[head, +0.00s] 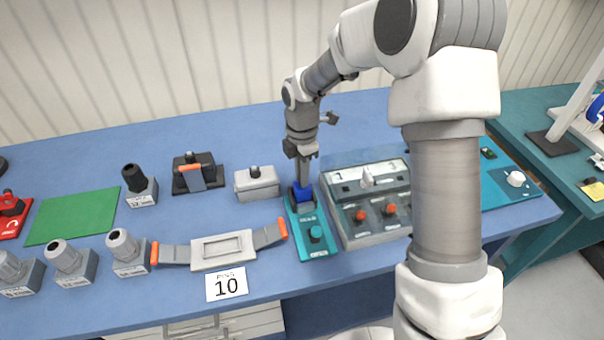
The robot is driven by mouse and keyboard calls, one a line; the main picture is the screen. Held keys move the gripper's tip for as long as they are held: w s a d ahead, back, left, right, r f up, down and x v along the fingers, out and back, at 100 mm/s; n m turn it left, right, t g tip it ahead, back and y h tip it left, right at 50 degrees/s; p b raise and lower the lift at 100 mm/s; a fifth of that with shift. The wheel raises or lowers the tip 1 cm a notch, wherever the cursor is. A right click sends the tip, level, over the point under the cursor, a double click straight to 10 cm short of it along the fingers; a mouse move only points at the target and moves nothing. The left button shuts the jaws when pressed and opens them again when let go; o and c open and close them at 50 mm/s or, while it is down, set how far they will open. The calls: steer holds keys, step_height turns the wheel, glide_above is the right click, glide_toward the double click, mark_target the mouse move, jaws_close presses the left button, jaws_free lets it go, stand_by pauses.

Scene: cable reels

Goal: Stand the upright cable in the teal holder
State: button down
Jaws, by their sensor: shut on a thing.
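My gripper (302,184) points straight down at the far end of the teal holder (320,249). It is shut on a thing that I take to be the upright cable. The cable is mostly hidden by the fingers. A small blue block (304,197) shows right at the fingertips, over the far end of the teal holder. I cannot tell whether it is part of the cable or of the holder, nor whether the cable is seated.
A grey box with orange-red knobs (373,231) stands close right of the holder. A light grey block (257,184) stands to the left. A grey tray with orange-tipped handles (222,249) lies at front left. A green mat (74,215) lies far left.

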steer(key=shift+f+b, duration=0.65)
steer(key=shift+f, duration=0.5)
steer(key=c, duration=0.8)
jaws_free()
steer(key=shift+r, duration=0.1)
step_height(320, 180, up, 16)
steer(key=shift+r, duration=0.1)
steer(key=shift+r+p, duration=0.3)
steer(key=shift+r, duration=0.25)
